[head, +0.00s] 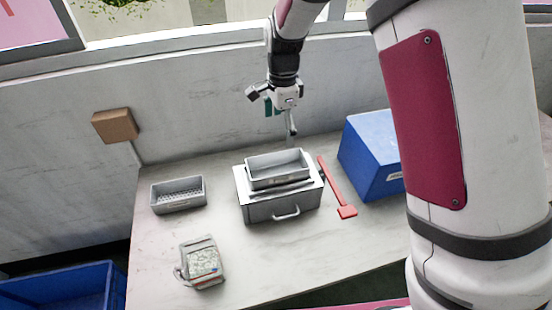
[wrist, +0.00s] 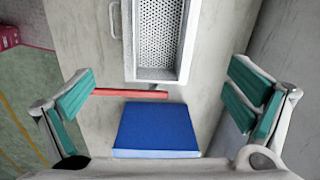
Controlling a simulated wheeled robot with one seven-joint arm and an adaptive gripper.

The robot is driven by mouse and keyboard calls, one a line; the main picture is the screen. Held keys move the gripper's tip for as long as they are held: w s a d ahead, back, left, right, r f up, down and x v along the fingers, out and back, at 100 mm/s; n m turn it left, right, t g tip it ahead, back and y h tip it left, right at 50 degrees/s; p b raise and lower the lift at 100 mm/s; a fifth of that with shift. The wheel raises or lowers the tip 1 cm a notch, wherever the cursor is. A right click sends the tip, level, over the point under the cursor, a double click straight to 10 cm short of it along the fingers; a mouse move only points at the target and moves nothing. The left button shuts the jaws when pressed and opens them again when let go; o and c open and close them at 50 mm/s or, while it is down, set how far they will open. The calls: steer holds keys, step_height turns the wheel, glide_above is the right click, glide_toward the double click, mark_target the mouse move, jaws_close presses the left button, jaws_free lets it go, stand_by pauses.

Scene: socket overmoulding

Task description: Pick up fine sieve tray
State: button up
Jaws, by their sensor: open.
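Two grey rectangular trays with raised walls are in view. One tray (head: 277,177) sits on top of a metal box with a front handle (head: 283,206); in the wrist view this tray (wrist: 185,45) shows a perforated mesh floor. The other tray (head: 178,208) lies on the table to the left, with a floor of visible holes. I cannot tell for certain which is the fine sieve tray. My gripper (head: 281,115) hangs above and behind the box, apart from both trays. Its teal-padded fingers (wrist: 163,92) are spread wide with nothing between them.
A red scraper (head: 334,185) lies right of the box. A blue bin (head: 372,160) stands at the back right, and it also shows in the wrist view (wrist: 156,128). A grey, speckled container (head: 202,262) stands at the front left. The table front is mostly clear; a wall rises behind.

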steer(key=p, duration=0.1)
glide_toward(277, 167)
steer(key=s, duration=0.3)
steer(key=shift+m, duration=0.4)
steer(key=f, duration=0.2)
steer(key=f+p, duration=0.1)
steer(key=f, duration=0.1)
steer(key=shift+s+a+f, duration=0.2)
steer(key=shift+f, duration=0.2)
steer(key=shift+f+p, duration=0.3)
steer(key=shift+f, duration=0.2)
steer(key=c, duration=1.3)
